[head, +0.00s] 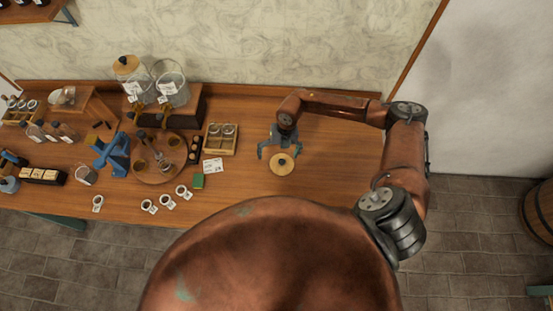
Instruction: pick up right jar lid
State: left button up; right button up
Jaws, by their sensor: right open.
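The right jar lid, a round light-wood disc with a small dark knob (281,164), lies flat on the wooden table right of the middle. My right gripper (279,151) is open and points down at the lid's far edge, with its blue-grey fingers spread to either side. I cannot tell whether it touches the lid. The right glass jar (171,80) stands uncovered on a wooden stand at the back. The left glass jar (131,84) beside it wears a similar wooden lid (125,65). My left gripper is not in view.
Left of the lid are a small wooden crate with jars (221,138), a white card (212,167), a green block (198,181) and a round wooden tray (150,176). Several small cups line the front edge. The table (335,165) right of the lid is clear.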

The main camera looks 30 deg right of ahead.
aim_at(282, 160)
jog(key=shift+d+n+h, duration=0.3)
jog(key=shift+d+h, duration=0.3)
jog(key=shift+d, duration=0.05)
jog(key=shift+w+d+h, duration=0.15)
jog(key=shift+d+h, duration=0.15)
jog(key=shift+d, duration=0.05)
jog(key=shift+w+d+f, duration=0.1)
jog(key=shift+f, duration=1.05)
notch_tip(282, 160, down, 4)
jog(key=shift+f+p, duration=0.2)
jog(key=shift+p, duration=0.7)
jog(key=shift+f, duration=0.5)
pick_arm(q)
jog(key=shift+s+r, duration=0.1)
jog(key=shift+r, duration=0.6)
pick_arm(e)
jog(key=shift+c, duration=0.6)
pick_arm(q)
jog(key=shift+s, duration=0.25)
pick_arm(e)
jog(key=c, duration=1.1)
